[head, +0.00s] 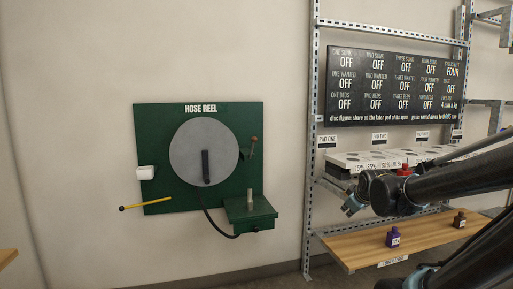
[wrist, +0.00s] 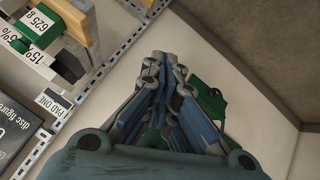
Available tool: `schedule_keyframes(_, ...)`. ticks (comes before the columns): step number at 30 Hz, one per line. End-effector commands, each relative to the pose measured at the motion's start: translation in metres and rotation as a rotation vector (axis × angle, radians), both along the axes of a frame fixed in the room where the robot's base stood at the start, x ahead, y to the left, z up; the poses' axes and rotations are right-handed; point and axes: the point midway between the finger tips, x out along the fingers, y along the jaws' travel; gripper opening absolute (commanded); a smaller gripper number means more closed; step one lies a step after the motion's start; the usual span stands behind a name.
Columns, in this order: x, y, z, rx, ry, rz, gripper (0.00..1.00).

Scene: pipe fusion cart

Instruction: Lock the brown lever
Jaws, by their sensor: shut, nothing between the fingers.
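The green hose reel panel (head: 153,122) is fixed to the wall at the left of the head view, with a grey disc (head: 190,145) on it. A small lever with a brown end (head: 253,141) stands at the disc's right side, roughly upright. My gripper (head: 350,206) is in front of the shelf rack, right of the panel and well apart from the lever. It is shut and empty. In the wrist view my closed fingers (wrist: 165,62) hide part of a green surface (wrist: 210,101); the brown lever cannot be made out there.
A yellow lever (head: 145,205) sticks out at the panel's lower left. A green box (head: 250,213) with a grey post juts from its lower right. The metal rack (head: 311,130) holds a wooden shelf (head: 356,253) with a purple bottle (head: 393,238). The wall between panel and rack is clear.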

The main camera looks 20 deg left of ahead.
Motion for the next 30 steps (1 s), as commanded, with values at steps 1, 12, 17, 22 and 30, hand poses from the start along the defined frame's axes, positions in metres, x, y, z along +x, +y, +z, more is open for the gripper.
schedule_keyframes(1, 0.016, 0.017, 0.009, -0.02, -0.06, 0.06, 0.0)
schedule_keyframes(12, 0.098, 0.142, 0.076, -0.19, -0.552, 0.422, 0.0)
schedule_keyframes(17, 0.114, 0.2, 0.102, -0.265, -0.78, 0.531, 0.0)
schedule_keyframes(22, 0.118, 0.256, 0.125, -0.34, -1.02, 0.603, 0.0)
schedule_keyframes(30, 0.104, 0.317, 0.146, -0.431, -1.285, 0.627, 0.0)
